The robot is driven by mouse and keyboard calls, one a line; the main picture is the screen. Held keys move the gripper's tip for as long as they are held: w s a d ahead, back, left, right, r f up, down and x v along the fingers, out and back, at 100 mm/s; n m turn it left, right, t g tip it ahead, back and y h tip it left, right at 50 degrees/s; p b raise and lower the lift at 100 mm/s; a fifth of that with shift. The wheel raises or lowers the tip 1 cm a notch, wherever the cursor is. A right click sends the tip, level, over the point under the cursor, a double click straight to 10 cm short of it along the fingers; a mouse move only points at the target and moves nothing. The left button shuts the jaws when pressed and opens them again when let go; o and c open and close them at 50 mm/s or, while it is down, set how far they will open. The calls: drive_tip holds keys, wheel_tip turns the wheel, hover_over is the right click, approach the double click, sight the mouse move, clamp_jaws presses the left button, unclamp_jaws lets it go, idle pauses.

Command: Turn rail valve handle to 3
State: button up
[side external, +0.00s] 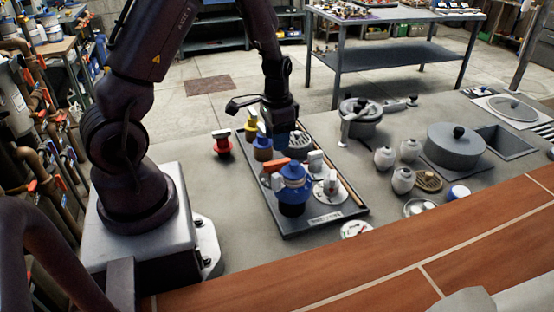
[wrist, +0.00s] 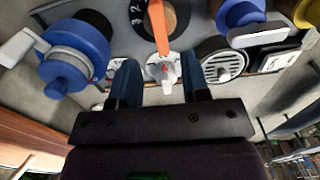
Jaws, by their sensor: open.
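The valve with the orange handle (wrist: 158,28) is at the top of the wrist view. Its dark round dial (wrist: 178,18) carries white numbers, with 2 and 3 legible to the left of the handle. In the side view the orange handle (side external: 275,164) lies behind a blue valve, which partly hides its dial. My gripper (wrist: 160,84) is open, with its two blue fingers apart and nothing held. A white knob with a red mark (wrist: 163,65) shows just beyond the gap between them. In the side view my gripper (side external: 284,138) is above the far part of the tray.
The dark tray (side external: 335,217) also bears blue valves (side external: 293,185), white-handled dials (side external: 328,186) and a round grate (side external: 300,140). A red-topped knob (side external: 222,145) stands left of it. A grey pot (side external: 455,146) and small jars (side external: 403,180) stand to the right.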

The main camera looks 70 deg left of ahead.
sight(277, 161)
wheel_tip(277, 161, down, 7)
drive_tip(key=shift+f, duration=0.1)
idle(0.3)
drive_tip(key=c, duration=0.8)
